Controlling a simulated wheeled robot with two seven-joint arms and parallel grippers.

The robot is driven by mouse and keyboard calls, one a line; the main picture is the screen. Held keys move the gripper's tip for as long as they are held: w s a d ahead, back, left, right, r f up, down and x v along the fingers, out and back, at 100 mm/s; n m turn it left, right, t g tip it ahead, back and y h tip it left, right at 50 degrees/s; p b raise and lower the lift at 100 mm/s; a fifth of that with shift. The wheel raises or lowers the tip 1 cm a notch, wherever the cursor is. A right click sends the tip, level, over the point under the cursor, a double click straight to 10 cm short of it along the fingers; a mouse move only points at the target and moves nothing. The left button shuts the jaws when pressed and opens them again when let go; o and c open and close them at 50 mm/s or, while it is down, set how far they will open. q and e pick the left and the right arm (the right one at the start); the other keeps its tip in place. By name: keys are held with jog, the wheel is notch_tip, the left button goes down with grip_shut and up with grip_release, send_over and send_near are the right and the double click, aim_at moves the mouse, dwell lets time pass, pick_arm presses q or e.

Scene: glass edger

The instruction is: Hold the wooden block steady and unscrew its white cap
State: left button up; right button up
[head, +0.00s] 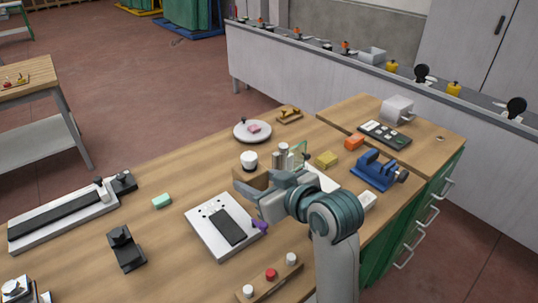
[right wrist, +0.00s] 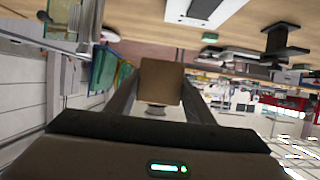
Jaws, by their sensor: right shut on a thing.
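The wooden block (head: 250,177) is near the middle of the workbench in the head view, partly hidden behind my right gripper (head: 250,196). Its white cap (head: 249,160) sits on top. My right gripper is shut on the block, with a finger on either side. In the right wrist view the block (right wrist: 160,82) shows between the two fingers (right wrist: 158,95), with a pale round part (right wrist: 156,108) at its lower edge. I cannot tell if the block touches the bench. My left gripper is in neither view.
A white plate (head: 252,131) stands behind. The bench left of the block is mostly clear.

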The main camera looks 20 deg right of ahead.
jog(key=s+a+f+n+y, duration=0.1)
jog(key=a+f, duration=0.1)
jog(key=s+a+f+n+g+y, duration=0.1)
jog(key=s+a+f, duration=0.1)
jog(key=f, duration=0.1)
jog(key=s+a+f+n+g+y, duration=0.1)
jog(key=a+f+y, duration=0.1)
jog(key=a+f, duration=0.1)
jog(key=shift+s+n, duration=0.25)
jog(key=shift+n, duration=0.15)
